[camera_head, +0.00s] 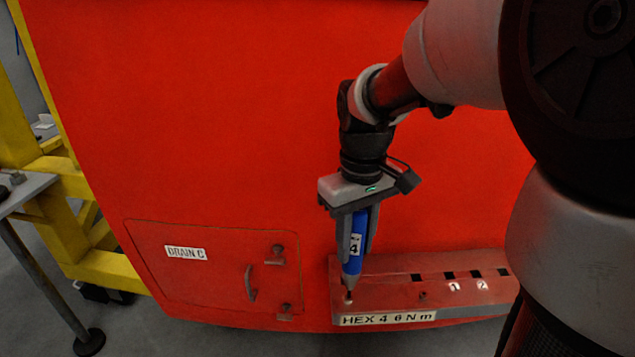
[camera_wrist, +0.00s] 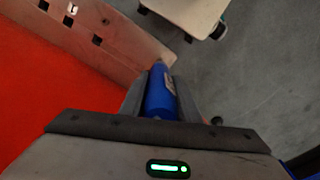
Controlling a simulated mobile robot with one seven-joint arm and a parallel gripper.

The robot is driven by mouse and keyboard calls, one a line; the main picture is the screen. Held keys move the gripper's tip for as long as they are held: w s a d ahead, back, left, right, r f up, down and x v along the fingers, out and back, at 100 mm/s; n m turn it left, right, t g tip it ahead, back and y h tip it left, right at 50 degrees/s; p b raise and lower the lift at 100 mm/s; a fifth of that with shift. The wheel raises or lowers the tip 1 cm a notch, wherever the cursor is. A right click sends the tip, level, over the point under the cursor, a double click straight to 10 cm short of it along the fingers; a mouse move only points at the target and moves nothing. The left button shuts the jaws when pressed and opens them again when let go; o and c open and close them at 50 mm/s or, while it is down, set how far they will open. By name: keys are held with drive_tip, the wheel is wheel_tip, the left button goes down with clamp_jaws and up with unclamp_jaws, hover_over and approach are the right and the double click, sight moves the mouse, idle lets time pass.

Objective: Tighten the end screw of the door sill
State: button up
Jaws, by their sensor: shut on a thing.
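My gripper (camera_head: 357,225) is shut on a blue screwdriver (camera_head: 353,262) with a white label marked 4. The screwdriver points down, and its tip is at the left end of the red door sill (camera_head: 390,292), at the end screw (camera_head: 348,298). I cannot tell whether the tip is seated in the screw, as the tip hides most of it. The sill carries a label reading HEX 4 6 Nm (camera_head: 388,319). In the wrist view the blue screwdriver (camera_wrist: 160,95) lies between the fingers, with the sill (camera_wrist: 110,40) at upper left.
A hatch labelled DRAIN C (camera_head: 186,253) with a handle (camera_head: 250,284) is left of the sill. The sill has several dark square slots and the numbers 1 and 2 at right. A yellow frame (camera_head: 60,225) and a grey table (camera_head: 22,192) stand at far left.

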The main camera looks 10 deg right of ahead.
sight(357, 225)
drive_tip(key=shift+s+f+p, duration=0.1)
drive_tip(key=shift+f+p, duration=0.2)
drive_tip(key=shift+f, duration=0.5)
idle(2.9)
drive_tip(key=shift+r+p, duration=2.35)
drive_tip(key=shift+r, duration=0.55)
